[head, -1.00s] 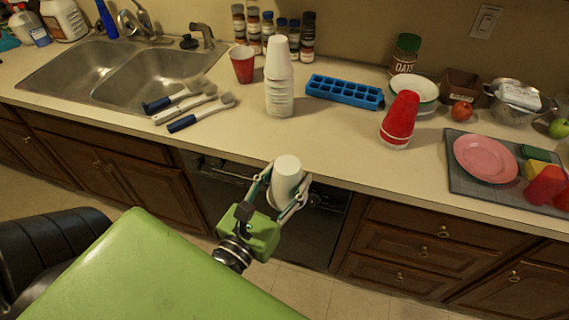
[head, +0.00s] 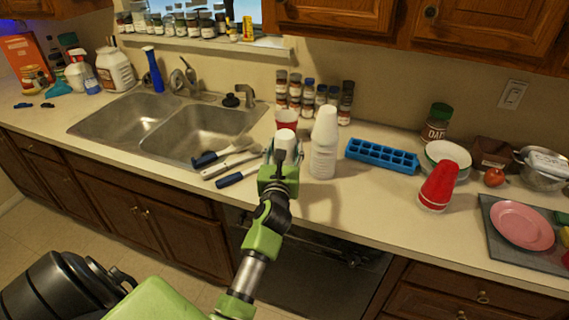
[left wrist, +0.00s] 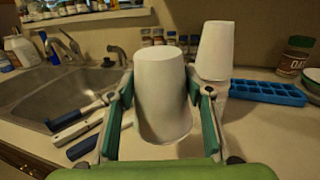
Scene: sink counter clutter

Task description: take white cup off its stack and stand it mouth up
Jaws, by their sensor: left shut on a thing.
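My left gripper (head: 286,152) is shut on a white cup (head: 285,140), with a finger on each side of it. In the left wrist view the held cup (left wrist: 162,95) has its closed end up and its mouth down, between the fingers (left wrist: 160,105). Whether its rim touches the counter is unclear. The stack of white cups (head: 323,150) stands mouth down just right of the gripper, and its top cup (left wrist: 213,50) shows in the left wrist view. My right gripper is not in view.
Brushes with blue handles (head: 230,180) lie to the left, beside the sink (head: 145,125). A blue ice tray (head: 382,156) and red cups (head: 438,186) are to the right. The counter front right of the stack is clear (head: 350,205).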

